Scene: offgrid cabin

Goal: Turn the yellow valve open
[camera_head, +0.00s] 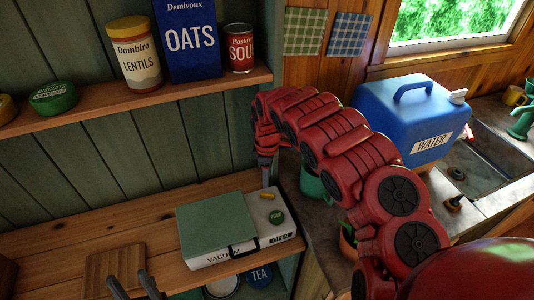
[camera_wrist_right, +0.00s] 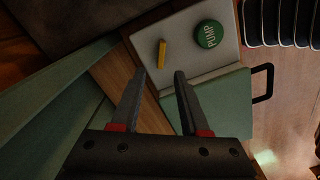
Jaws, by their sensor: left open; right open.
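The yellow valve (camera_head: 267,196) is a small bar-shaped handle on the light grey top of the vacuum box (camera_head: 213,255). In the right wrist view the valve (camera_wrist_right: 162,54) stands roughly upright in the picture, just beyond and between my right fingertips. My right gripper (camera_wrist_right: 160,78) is open and empty, with no finger seen touching the valve. In the head view my right gripper (camera_head: 265,178) points down behind the valve, partly hidden by its arm. My left gripper (camera_head: 134,286) is open and empty at the bottom edge, left of the box.
A green PUMP button (camera_wrist_right: 208,34) sits beside the valve. The box has a green lid (camera_head: 215,222) and a black handle (camera_head: 243,247). A shelf (camera_head: 190,92) with jars and oats hangs above. A blue water container (camera_head: 405,105) stands right.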

